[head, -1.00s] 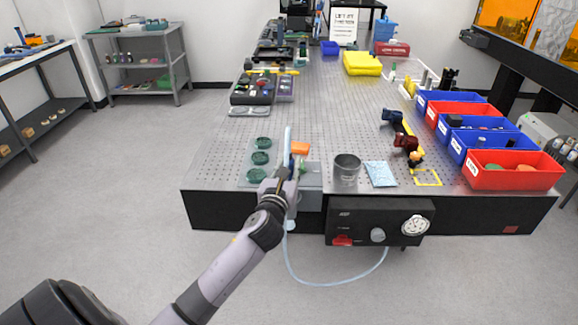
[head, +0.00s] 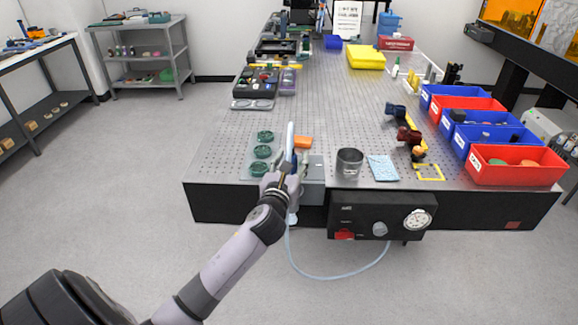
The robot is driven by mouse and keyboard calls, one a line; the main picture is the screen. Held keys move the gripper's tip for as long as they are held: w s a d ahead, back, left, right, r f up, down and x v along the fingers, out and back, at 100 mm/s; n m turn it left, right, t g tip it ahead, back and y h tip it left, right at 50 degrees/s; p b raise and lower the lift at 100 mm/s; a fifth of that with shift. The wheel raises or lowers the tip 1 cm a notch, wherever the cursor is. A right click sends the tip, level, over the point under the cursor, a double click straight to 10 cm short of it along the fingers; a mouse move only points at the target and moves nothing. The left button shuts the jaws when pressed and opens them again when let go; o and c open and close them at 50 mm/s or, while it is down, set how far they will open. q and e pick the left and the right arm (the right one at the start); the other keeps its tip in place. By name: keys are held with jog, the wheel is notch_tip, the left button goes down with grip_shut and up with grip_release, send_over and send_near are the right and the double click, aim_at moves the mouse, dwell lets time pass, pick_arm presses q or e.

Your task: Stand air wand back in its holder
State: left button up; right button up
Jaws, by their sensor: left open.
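The air wand (head: 290,136) is a slim pale-blue piece standing roughly upright at the table's front edge, with a darker blue part lower down. A pale hose (head: 312,274) hangs below it in a loop to the black regulator box (head: 358,213). My left gripper (head: 292,170) is open at the wand's lower part, with its fingers on either side in this view. I cannot tell whether they touch it. The gripper and wrist hide the wand's lower end and most of the holder, so I cannot tell how the wand sits there. My right gripper is not in view.
Green round parts (head: 263,152) lie left of the wand. A metal cup (head: 349,162) and a blue cloth (head: 383,168) lie to the right, with red and blue bins (head: 516,177) beyond. The middle of the perforated table (head: 330,105) is clear.

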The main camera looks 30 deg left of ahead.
pick_arm(q)
jog(key=v, duration=1.1)
jog(key=shift+s+d, duration=0.15)
jog(key=shift+s, duration=0.25)
jog(key=shift+r, duration=0.1)
notch_tip(320, 180, down, 24)
jog(key=s+d+n+g+h, duration=0.1)
jog(key=n+g+h, duration=0.2)
jog(key=n+g, duration=0.3)
jog(key=s+d+f+n+g+h, duration=0.1)
jog(key=s+f+n, duration=0.3)
jog(key=f, duration=0.5)
jog(key=s+d+f+n+g, duration=0.1)
jog(key=s+f+n+g, duration=0.1)
jog(key=s+f+n, duration=0.45)
jog(key=s+d+f+n+g, duration=0.2)
jog(key=s+f+n, duration=0.2)
jog(key=s+f, duration=0.3)
jog(key=s+d+f+n+g+h, duration=0.1)
jog(key=s+f+n, duration=0.3)
jog(key=s, duration=0.9)
jog(key=s+d+f+n+g+h, duration=0.1)
jog(key=s+d+f+n+g, duration=0.3)
jog(key=s+f, duration=0.6)
jog(key=shift+f+n, duration=0.4)
jog(key=shift+n, duration=0.15)
jog(key=shift+c, duration=0.2)
